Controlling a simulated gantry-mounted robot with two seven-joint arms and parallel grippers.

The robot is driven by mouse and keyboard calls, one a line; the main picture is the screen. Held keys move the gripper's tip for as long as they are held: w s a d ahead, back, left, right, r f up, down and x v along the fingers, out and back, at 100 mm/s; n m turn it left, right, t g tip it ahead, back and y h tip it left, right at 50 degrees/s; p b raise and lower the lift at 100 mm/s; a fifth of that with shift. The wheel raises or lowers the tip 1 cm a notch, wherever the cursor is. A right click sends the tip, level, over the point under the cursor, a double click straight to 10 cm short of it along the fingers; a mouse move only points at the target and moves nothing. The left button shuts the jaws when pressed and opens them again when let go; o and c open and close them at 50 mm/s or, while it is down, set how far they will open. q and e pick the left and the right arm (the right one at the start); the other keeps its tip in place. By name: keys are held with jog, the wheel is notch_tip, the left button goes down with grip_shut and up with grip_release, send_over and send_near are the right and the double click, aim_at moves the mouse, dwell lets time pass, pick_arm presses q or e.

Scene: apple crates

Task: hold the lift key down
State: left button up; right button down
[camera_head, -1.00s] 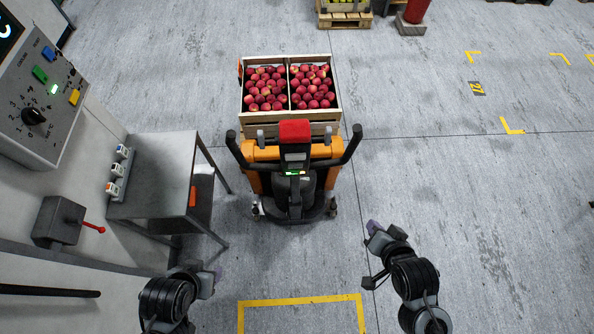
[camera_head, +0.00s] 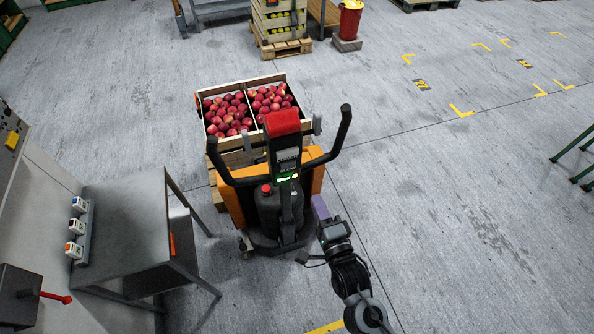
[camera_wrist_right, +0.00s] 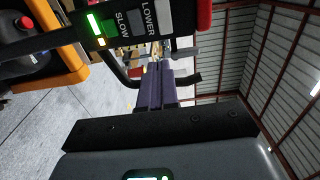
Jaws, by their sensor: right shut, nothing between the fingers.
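The pallet truck's control head (camera_head: 287,160) stands upright in the head view, with a red top, a small display and a green light. In the right wrist view its dark key panel (camera_wrist_right: 130,28) shows the words SLOW and LOWER beside keys. A key marked lift cannot be made out. My right gripper (camera_head: 320,207) is in front of the truck, low and to the right of the control head. In the right wrist view its purple fingers (camera_wrist_right: 155,88) are shut and empty, apart from the panel as far as I can tell. My left gripper is out of view.
The truck carries a crate (camera_head: 205,132) of red apples. A grey metal table (camera_head: 125,215) with small boxes stands at the left, near a red-handled lever (camera_head: 52,297). Stacked crates (camera_head: 280,22) and a red bin (camera_head: 349,20) stand farther back.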

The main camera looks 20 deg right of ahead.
jog(key=shift+w, duration=0.15)
dwell(0.3)
jog(key=p, duration=0.2)
send_near(297, 155)
jog(key=w, duration=0.5)
jog(key=shift+w+d, duration=0.1)
jog(key=shift+d, duration=0.05)
jog(key=shift+w+p, duration=0.3)
jog(key=shift+w, duration=0.55)
jog(key=shift+f, duration=0.1)
